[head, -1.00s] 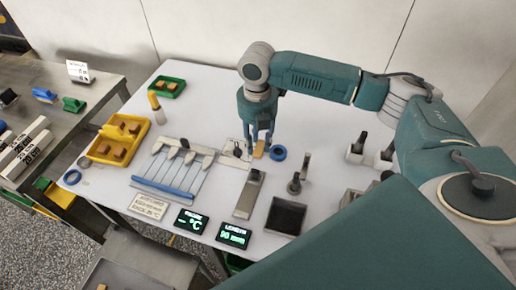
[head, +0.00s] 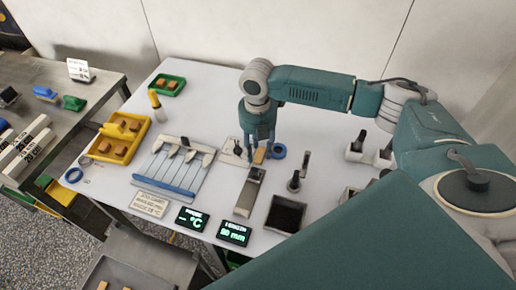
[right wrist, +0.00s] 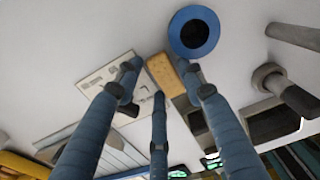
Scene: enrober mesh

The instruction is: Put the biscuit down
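My right gripper (head: 259,148) points down over the white table, behind the metal bar. The tan biscuit (head: 259,156) is between its fingers. In the right wrist view the biscuit (right wrist: 165,74) lies between the blue fingertips (right wrist: 158,76), which close around its sides. It is beside the pale marked plate (right wrist: 97,76) and the blue ring (right wrist: 194,33). Whether its underside touches the table is hard to tell. My left gripper is not in view.
A blue ring (head: 278,151) is just right of the gripper. A metal bar (head: 249,194) and a dark square tray (head: 285,215) lie in front. Left are a slatted rack (head: 172,172) and a yellow tray (head: 107,151) of biscuits. The table behind the gripper is clear.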

